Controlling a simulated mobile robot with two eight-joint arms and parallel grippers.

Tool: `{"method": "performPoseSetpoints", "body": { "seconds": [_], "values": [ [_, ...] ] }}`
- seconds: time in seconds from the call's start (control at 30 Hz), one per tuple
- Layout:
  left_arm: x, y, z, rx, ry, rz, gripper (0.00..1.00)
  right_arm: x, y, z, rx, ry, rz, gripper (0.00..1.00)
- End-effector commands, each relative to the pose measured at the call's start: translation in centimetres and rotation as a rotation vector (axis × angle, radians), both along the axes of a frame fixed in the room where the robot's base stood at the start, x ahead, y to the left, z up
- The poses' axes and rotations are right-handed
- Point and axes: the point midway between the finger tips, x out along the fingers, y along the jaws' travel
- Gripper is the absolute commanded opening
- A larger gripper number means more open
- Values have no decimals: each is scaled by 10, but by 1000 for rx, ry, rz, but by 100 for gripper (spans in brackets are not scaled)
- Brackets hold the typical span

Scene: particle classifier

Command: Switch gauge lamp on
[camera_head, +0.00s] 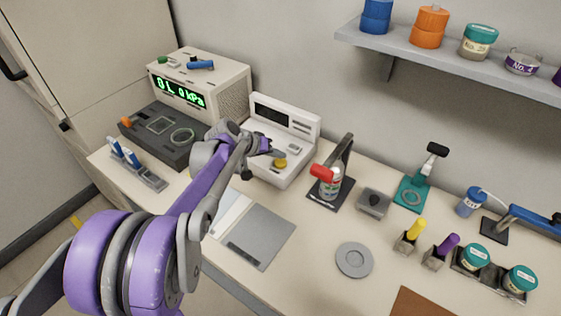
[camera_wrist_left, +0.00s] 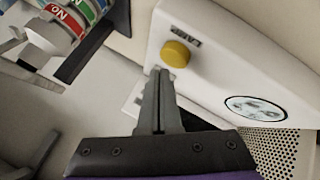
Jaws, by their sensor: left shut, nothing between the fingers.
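The white gauge unit (camera_head: 262,133) stands against the wall with a dark screen (camera_head: 285,114) at its top. A yellow round knob (camera_head: 280,162) sits on its lower front; in the left wrist view the yellow knob (camera_wrist_left: 175,54) has a label beside it that seems to read LAMP upside down. My left gripper (camera_head: 279,153) is shut and empty, its tips right by the knob. In the left wrist view the shut fingertips (camera_wrist_left: 160,72) end just short of the knob; I cannot tell whether they touch it. The forearm hides part of the unit. My right gripper is not in view.
Left of the unit, a box with a green kPa display (camera_head: 180,92) stands behind a dark grey device (camera_head: 165,135). A red-topped bottle (camera_head: 328,182) on a dark stand is close on the right. A grey plate (camera_head: 260,237) lies in front.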

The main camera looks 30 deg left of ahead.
Motion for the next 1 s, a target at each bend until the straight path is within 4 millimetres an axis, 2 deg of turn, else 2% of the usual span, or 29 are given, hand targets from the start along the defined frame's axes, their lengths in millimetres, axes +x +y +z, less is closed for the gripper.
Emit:
{"method": "performPoseSetpoints", "body": {
  "seconds": [0.57, 1.0],
  "values": [
    [0, 0, 0, 0, 0, 0, 0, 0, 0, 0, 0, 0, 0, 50],
    [0, 0, -9, 0, 0, 0, 0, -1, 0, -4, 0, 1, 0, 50]
  ]
}}
